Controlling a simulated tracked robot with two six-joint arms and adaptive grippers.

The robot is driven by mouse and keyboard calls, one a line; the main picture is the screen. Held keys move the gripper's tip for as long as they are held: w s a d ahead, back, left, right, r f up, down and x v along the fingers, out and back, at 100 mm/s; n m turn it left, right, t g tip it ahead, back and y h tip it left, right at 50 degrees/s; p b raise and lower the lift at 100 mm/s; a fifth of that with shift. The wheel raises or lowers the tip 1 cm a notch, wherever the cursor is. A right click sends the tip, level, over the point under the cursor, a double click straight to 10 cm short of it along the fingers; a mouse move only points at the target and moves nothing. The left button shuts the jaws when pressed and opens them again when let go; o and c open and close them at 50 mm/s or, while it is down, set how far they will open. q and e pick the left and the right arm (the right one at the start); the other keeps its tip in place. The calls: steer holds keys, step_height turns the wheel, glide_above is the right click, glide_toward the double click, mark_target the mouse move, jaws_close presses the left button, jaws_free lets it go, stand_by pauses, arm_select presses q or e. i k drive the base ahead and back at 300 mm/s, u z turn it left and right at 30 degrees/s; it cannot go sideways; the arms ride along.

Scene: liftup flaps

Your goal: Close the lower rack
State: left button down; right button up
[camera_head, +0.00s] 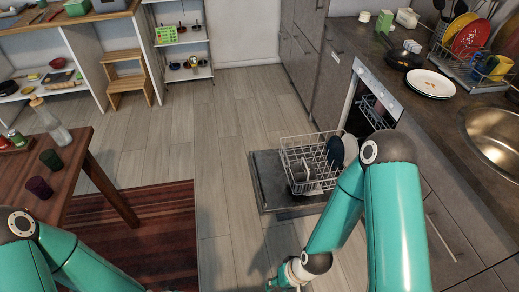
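The lower rack (293,153) is a white wire basket, pulled out over the lowered dishwasher door (267,182). It holds a few dishes, including a dark plate (335,151), a pale plate (350,149) and a cup-like item. The dishwasher (372,94) stands open in the right-hand counter row, and my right arm hides part of the rack's right side and of the opening. My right gripper (279,283) is low at the bottom edge, in front of the rack and apart from it. It is cut off, so its opening does not show. My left gripper is out of view below.
A wooden table (75,158) with a bottle and cups stands at the left, by a red striped rug (160,225). The counter (400,105) with plates, dish rack and sink runs along the right. The floor (215,140) between is clear.

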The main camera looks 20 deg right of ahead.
mark_target(284, 154)
steer(key=z, duration=0.35)
steer(key=i, duration=1.25)
steer(key=z, duration=0.75)
steer(key=k, duration=0.7)
steer(key=z, duration=0.25)
steer(key=i, duration=0.75)
steer(key=u, duration=0.1)
